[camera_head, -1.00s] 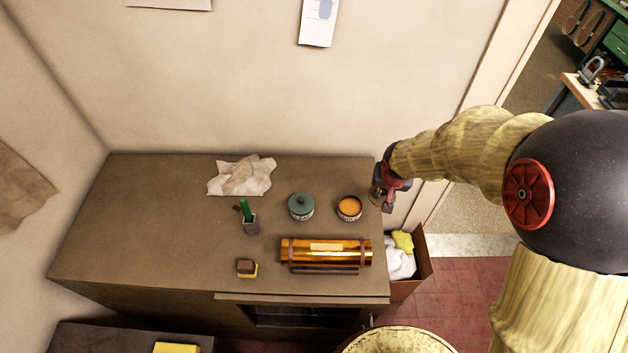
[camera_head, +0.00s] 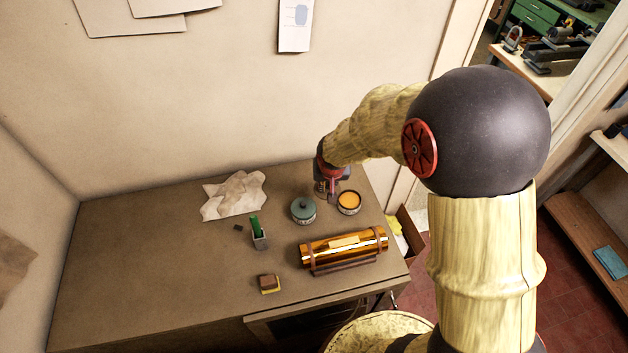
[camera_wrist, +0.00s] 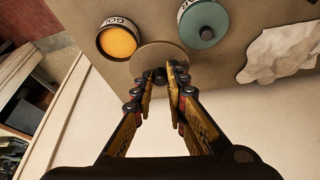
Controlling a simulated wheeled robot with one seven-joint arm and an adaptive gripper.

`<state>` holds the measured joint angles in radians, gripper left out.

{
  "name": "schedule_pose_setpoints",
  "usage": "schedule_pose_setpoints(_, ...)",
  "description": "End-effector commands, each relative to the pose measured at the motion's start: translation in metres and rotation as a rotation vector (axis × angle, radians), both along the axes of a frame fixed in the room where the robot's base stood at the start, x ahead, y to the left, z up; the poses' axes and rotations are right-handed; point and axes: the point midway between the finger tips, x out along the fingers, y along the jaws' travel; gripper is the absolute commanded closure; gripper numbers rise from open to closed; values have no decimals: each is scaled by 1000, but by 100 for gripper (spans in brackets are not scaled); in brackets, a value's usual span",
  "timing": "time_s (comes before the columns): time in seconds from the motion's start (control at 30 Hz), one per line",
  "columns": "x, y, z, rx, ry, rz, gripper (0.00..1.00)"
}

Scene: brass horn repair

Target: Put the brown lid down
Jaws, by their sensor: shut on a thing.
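The brown lid (camera_wrist: 160,56) is a flat round disc with a dark knob, seen in the wrist view between the two tins. My gripper (camera_wrist: 161,78) is shut on its knob. I cannot tell whether the lid touches the counter. An open tin with orange contents (camera_wrist: 117,41) stands beside the lid, and shows in the head view (camera_head: 349,202). In the head view my gripper (camera_head: 331,196) is at the back right of the counter, behind the tins, and the lid is hard to make out there.
A tin with a teal lid (camera_head: 303,210) stands close by. A crumpled cloth (camera_head: 235,196) lies to the left. A green-topped holder (camera_head: 259,236), a small block (camera_head: 268,283) and a brass tube on a cradle (camera_head: 343,246) are nearer the front. The left counter is clear.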

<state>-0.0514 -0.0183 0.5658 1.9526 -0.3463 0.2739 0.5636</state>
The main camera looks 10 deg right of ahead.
Motion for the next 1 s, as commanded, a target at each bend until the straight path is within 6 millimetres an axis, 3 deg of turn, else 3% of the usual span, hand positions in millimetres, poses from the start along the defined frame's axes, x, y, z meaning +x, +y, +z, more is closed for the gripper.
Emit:
schedule_pose_setpoints(0.37, 66, -1, -29, -1, 2, 0, 100)
schedule_pose_setpoints(0.6, 97, -1, -66, 0, 3, 0, 100)
schedule_pose_setpoints(1.0, 117, -2, -98, 0, 4, 0, 100)
